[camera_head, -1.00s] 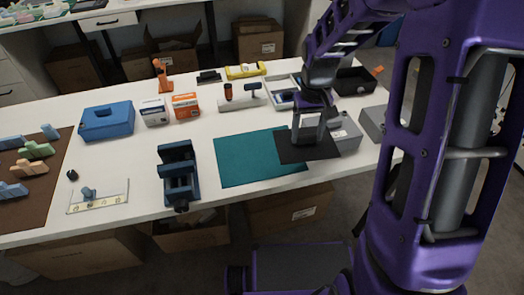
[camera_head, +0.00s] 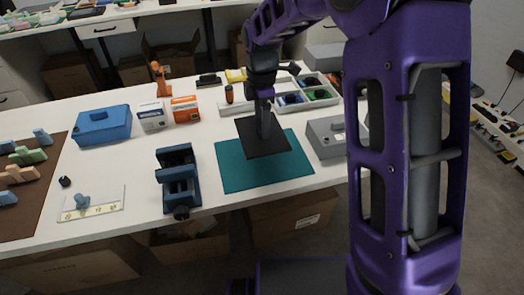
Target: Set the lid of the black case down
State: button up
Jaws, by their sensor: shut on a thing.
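The black lid (camera_head: 276,143) is a flat, dark square. My gripper (camera_head: 264,136) points down onto its middle and is shut on it; the fingertips are hard to make out. The lid overlaps the back part of the teal mat (camera_head: 235,172) and some white table behind it. I cannot tell whether it touches the mat or hangs just above it. The open black case, seen at the back right of the table earlier, is now hidden behind my arm.
A grey box (camera_head: 326,139) stands close to the mat's right edge. A divided tray (camera_head: 307,94) lies behind. A dark blue vise-like tool (camera_head: 179,181) stands left of the mat. A blue toolbox (camera_head: 103,125) and small cartons (camera_head: 184,109) stand at the back left.

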notch_tip(320, 180, down, 8)
jog(key=shift+f+b, duration=0.1)
jog(key=shift+b, duration=0.55)
jog(key=shift+f, duration=0.15)
jog(key=o, duration=1.5)
jog(key=shift+c, duration=0.2)
notch_tip(320, 180, up, 12)
jog(key=shift+r+p, duration=0.2)
jog(key=shift+p, duration=0.85)
